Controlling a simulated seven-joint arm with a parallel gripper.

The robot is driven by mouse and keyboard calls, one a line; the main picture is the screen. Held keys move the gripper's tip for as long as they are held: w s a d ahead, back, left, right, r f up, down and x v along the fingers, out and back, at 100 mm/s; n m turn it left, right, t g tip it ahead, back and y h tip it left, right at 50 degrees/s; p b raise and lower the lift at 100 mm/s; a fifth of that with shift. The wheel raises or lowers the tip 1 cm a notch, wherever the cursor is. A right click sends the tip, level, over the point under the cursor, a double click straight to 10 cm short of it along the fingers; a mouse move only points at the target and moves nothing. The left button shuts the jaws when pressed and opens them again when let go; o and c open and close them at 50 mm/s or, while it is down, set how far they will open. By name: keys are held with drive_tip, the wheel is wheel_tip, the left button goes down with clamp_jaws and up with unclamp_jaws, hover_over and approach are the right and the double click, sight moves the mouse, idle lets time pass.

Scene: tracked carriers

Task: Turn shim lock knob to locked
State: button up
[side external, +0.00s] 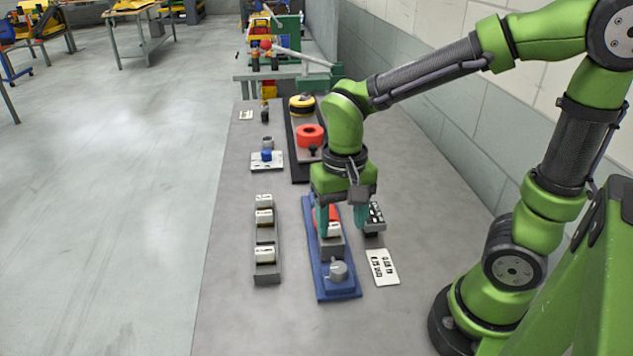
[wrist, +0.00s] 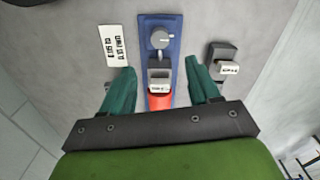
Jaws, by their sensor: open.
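The shim lock knob is a round grey knob (side external: 338,271) at the near end of a long blue base (side external: 348,291). In the wrist view the knob (wrist: 161,39) is near the top of the blue base (wrist: 150,22), with a small dark mark at its right side. A grey block with a white label (wrist: 159,80) sits on the base beside the knob, and a red part (wrist: 160,103) lies behind it. My gripper (wrist: 162,83) is open. Its teal fingers are on either side of the base, level with the labelled block, apart from the knob.
A grey rack (side external: 266,236) with labelled blocks stands left of the base. A white printed card (side external: 382,267) lies to the right, with a dark keypad-like unit (side external: 374,217) behind it. The near table is clear.

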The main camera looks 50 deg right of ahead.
sight(338, 267)
wheel_tip(338, 267, down, 12)
drive_tip(key=shift+f, duration=0.1)
idle(0.4)
drive_tip(key=c, duration=1)
drive_tip(key=shift+c, duration=0.2)
